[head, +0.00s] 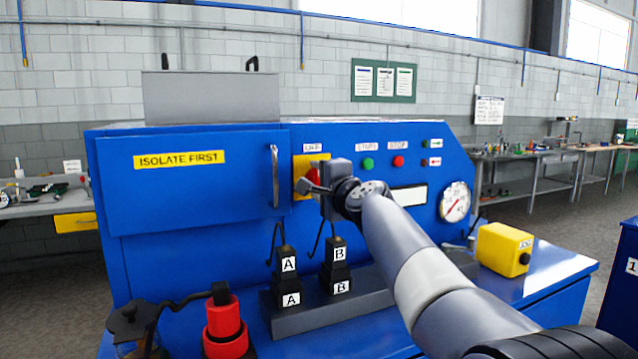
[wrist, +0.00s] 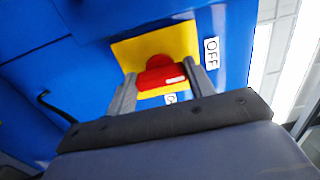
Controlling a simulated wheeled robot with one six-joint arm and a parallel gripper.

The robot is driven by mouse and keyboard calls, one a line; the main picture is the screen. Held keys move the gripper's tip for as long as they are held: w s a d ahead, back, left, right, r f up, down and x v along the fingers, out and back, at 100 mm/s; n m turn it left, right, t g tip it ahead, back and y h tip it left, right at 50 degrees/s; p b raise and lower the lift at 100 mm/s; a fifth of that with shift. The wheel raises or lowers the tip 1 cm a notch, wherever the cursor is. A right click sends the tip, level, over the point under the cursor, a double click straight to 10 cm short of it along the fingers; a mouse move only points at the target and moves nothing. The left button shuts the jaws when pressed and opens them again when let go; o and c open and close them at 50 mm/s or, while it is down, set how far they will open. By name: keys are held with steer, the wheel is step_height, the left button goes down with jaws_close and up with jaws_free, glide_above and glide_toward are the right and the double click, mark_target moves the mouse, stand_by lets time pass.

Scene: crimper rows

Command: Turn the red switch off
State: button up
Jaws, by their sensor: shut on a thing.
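The red switch (head: 313,176) sits on a yellow plate (head: 299,166) on the blue machine's front, right of the door handle. In the wrist view, the red switch (wrist: 160,74) has a bar handle with a white mark near its right end, on the side of the OFF label (wrist: 211,53). My gripper (wrist: 162,84) has one finger at each end of the bar and is shut on it. In the head view, my gripper (head: 314,187) covers much of the switch. A second label (wrist: 171,98) below the bar is partly hidden.
A green button (head: 368,163) and a red button (head: 398,161) are right of the switch, with a gauge (head: 455,202) farther right. Black plugs marked A (head: 288,262) and B (head: 336,254) stand below. A yellow box (head: 504,249) is on the ledge.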

steer(key=shift+f, duration=0.1)
steer(key=o, duration=1)
steer(key=b+v, duration=0.2)
steer(key=v, duration=0.8)
steer(key=shift+s+d+b, duration=0.1)
steer(key=shift+s+b, duration=0.3)
steer(key=p+x, duration=0.3)
steer(key=x, duration=0.8)
